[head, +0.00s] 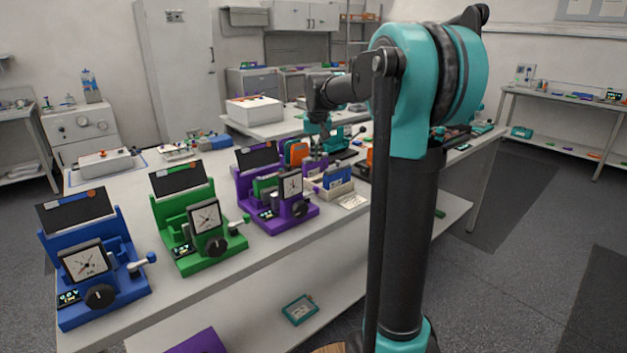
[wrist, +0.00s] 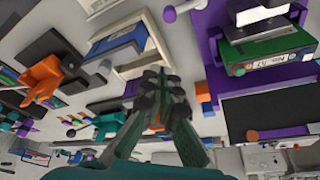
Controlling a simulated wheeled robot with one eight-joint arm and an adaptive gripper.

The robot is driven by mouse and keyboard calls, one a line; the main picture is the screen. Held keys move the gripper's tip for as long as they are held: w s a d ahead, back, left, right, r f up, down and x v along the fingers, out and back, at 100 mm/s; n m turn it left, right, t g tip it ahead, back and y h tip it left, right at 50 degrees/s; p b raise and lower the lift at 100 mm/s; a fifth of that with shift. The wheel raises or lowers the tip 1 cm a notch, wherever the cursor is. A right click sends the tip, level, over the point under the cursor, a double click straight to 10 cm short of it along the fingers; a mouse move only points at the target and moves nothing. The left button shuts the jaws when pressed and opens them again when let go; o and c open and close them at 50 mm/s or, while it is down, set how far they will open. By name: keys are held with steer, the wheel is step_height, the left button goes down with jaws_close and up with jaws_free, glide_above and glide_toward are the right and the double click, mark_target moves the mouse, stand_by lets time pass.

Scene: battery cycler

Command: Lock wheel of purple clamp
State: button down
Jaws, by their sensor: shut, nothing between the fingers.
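The purple unit (head: 277,200) stands on the long bench, third in a row of similar units. It has a dark tilted screen, a white dial and a black round knob (head: 301,208). A lever with a purple ball end (wrist: 169,15) shows at the top of the wrist view. Beside it is the purple frame (wrist: 207,40), with a green labelled block (wrist: 265,60) in it. My gripper (head: 317,142) is above the bench behind the purple unit's right side; its fingers (wrist: 155,92) are shut and empty. I cannot tell which part is the clamp's wheel.
A green unit (head: 207,248) and a blue unit (head: 105,287) stand to the left. A pale tray (head: 340,190) with a blue block is just right of the purple unit. An orange part (wrist: 42,80) lies left in the wrist view.

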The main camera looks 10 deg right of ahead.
mark_target(311, 192)
steer(key=shift+f, duration=0.1)
steer(key=x, duration=1)
steer(key=shift+f, duration=0.1)
steer(key=shift+s+a+r, duration=0.1)
steer(key=shift+s+r, duration=0.1)
steer(key=shift+s, duration=1)
steer(key=shift+s+a, duration=0.1)
steer(key=shift+s, duration=0.75)
